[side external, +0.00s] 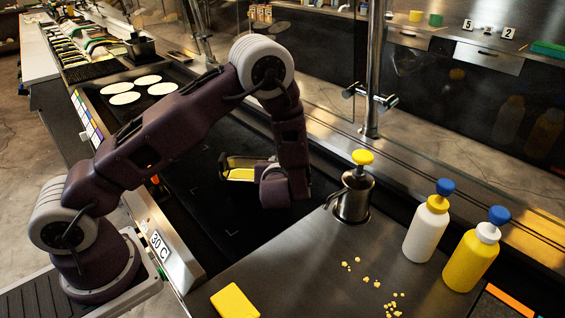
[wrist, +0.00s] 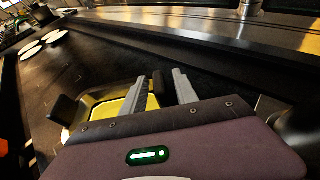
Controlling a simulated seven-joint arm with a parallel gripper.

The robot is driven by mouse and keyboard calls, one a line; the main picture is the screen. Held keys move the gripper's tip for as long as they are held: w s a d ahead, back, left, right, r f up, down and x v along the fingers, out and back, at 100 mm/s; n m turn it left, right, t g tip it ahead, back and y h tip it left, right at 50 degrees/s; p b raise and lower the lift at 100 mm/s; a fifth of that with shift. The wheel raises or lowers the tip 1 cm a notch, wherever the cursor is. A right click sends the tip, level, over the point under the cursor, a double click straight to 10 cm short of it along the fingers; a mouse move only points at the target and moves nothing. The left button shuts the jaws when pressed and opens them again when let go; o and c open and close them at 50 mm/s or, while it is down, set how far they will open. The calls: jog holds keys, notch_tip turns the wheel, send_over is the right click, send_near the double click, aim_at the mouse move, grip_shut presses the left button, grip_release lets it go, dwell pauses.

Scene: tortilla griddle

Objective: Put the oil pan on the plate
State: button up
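The oil pan (side external: 240,172) is a shallow metal pan with yellow oil. In the side view it is on the dark griddle plate (side external: 215,215), beside my gripper; I cannot tell whether it touches the surface. In the wrist view the pan (wrist: 110,108) has a dark handle (wrist: 65,110) at its left and another dark handle (wrist: 157,84) at its right. My gripper (wrist: 160,83) is open, with its two grey fingers on either side of the right handle and gaps showing. The fingertips are hidden in the side view.
Several white tortillas (side external: 148,79) lie at the griddle's far end. A metal pump pot (side external: 354,196), a white bottle (side external: 425,232) and a yellow bottle (side external: 469,262) stand on the right counter. A yellow block (side external: 235,300) and crumbs lie in front. The griddle's near part is clear.

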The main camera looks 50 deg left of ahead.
jog(key=shift+s+d+r, duration=0.15)
jog(key=shift+r, duration=0.1)
jog(key=v, duration=1.2)
jog(key=s+a+r+n+g, duration=0.3)
jog(key=s+a+r+n, duration=0.1)
jog(key=s+n, duration=0.25)
jog(key=s+a+r+n+g, duration=0.4)
jog(key=s+r+n, duration=0.1)
jog(key=s+n, duration=0.15)
jog(key=s+d+r+n+t+h, duration=0.3)
jog(key=s+d+r+n+h, duration=0.4)
jog(key=n, duration=0.7)
jog(key=s+d+h, duration=0.2)
jog(key=s+d, duration=0.1)
jog(key=d, duration=0.1)
jog(key=shift+d+h, duration=0.15)
jog(key=shift+h, duration=0.15)
